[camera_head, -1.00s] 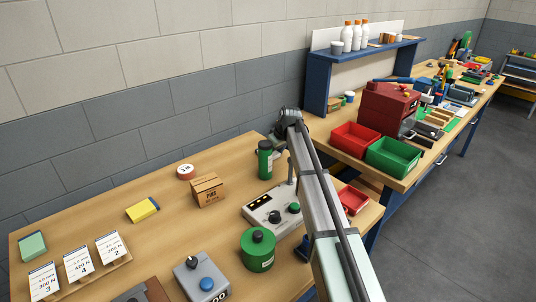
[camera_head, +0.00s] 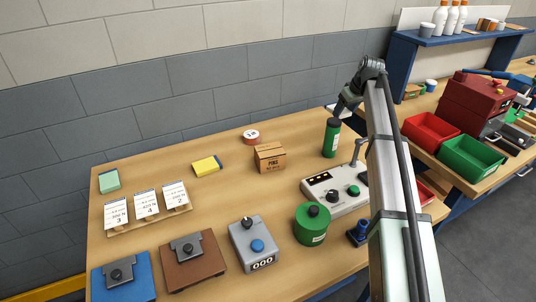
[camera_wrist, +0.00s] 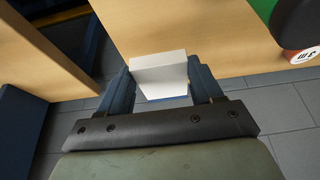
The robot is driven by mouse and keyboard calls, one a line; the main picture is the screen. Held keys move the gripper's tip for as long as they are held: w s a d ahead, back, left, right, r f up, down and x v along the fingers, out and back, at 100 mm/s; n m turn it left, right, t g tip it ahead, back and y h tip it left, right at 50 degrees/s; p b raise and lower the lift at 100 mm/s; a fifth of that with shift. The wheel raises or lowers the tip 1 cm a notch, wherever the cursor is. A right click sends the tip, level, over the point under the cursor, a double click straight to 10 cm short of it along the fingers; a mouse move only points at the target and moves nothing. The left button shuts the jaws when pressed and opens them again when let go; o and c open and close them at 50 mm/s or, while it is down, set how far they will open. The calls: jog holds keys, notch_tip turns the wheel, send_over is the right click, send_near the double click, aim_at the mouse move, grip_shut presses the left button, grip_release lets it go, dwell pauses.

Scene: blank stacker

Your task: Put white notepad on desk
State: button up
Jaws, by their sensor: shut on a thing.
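My gripper (camera_wrist: 160,72) is shut on a white notepad (camera_wrist: 160,68) with a blue lower edge, held between the two dark blue fingers in the wrist view. In the head view the arm's end is near the green bottle at the far right of the desk; the notepad cannot be made out there. The wooden desk (camera_head: 225,205) fills the middle of the head view. In the wrist view, wooden surfaces show beyond the notepad, with grey floor below them.
A green bottle (camera_head: 332,138) stands beside the arm's end. A box (camera_head: 270,157), yellow pad (camera_head: 207,166), green pad (camera_head: 109,180), control box (camera_head: 335,196) and green canister (camera_head: 312,224) occupy the desk. Bare wood lies around the yellow pad.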

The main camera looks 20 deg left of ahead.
jog(key=s+a+n, duration=0.1)
jog(key=s+a, duration=0.3)
jog(key=a, duration=0.6)
jog(key=s+a+n, duration=0.2)
jog(key=s+a, duration=0.1)
jog(key=a, duration=0.7)
jog(key=m, duration=0.3)
send_over(141, 177)
jog(key=s+d, duration=0.1)
jog(key=shift+f, duration=4.75)
jog(key=shift+f, duration=0.1)
